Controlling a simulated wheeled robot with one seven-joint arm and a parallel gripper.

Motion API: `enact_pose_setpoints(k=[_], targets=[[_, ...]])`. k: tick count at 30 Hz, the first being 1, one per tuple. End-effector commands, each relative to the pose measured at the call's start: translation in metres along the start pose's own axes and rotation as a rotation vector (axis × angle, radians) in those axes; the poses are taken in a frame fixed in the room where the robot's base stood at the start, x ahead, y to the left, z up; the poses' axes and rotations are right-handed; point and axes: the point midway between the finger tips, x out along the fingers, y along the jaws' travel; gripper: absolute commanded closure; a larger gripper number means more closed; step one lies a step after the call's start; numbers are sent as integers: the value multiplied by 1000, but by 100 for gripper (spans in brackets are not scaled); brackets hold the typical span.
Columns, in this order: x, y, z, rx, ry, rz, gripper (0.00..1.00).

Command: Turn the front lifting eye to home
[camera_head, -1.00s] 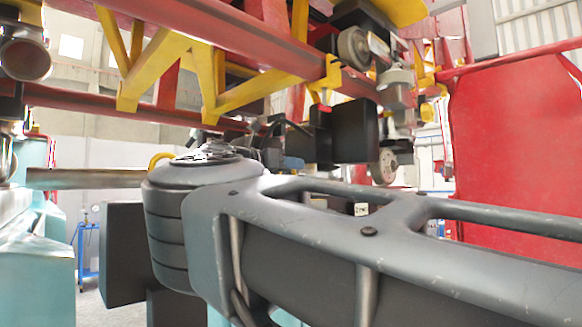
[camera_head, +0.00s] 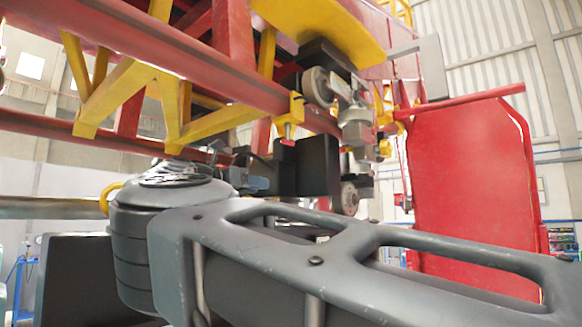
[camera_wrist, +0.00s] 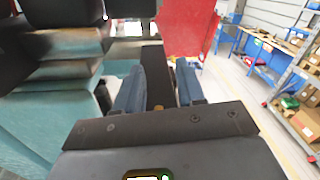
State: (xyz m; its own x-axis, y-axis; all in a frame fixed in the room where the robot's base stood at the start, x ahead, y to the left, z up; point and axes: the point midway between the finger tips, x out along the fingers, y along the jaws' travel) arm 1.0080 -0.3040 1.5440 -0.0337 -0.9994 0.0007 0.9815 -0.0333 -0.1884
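The red and yellow coaster train frame (camera_head: 210,50) spans the upper part of the head view. I cannot single out the front lifting eye with certainty. A small yellow bracket (camera_head: 290,112) with a red tip hangs under the red rail, above a black block. My gripper (camera_wrist: 158,84) shows in the wrist view as two blue-grey fingers standing apart, with a gap between them. I see nothing clearly held in it. In the head view, my dark grey arm covers the lower middle and hides much of what lies behind it.
Guide wheels (camera_head: 317,86) and a black block (camera_head: 318,165) hang below the frame near my arm. A large red panel (camera_head: 470,190) stands at the right. The wrist view shows teal stepped blocks (camera_wrist: 50,90) at left, shelves (camera_wrist: 300,95) at right and open floor.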

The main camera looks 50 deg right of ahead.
Motion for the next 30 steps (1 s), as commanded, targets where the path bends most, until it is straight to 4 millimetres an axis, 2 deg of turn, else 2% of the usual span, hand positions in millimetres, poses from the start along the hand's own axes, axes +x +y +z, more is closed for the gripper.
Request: enact_pose_setpoints(k=[1, 8, 21, 30], targets=[[0, -2, 7, 2, -2, 0, 61], [20, -26, 18, 2, 1, -3, 61], [70, -84, 52, 2, 0, -2, 61], [81, -97, 60, 0, 0, 0, 61]])
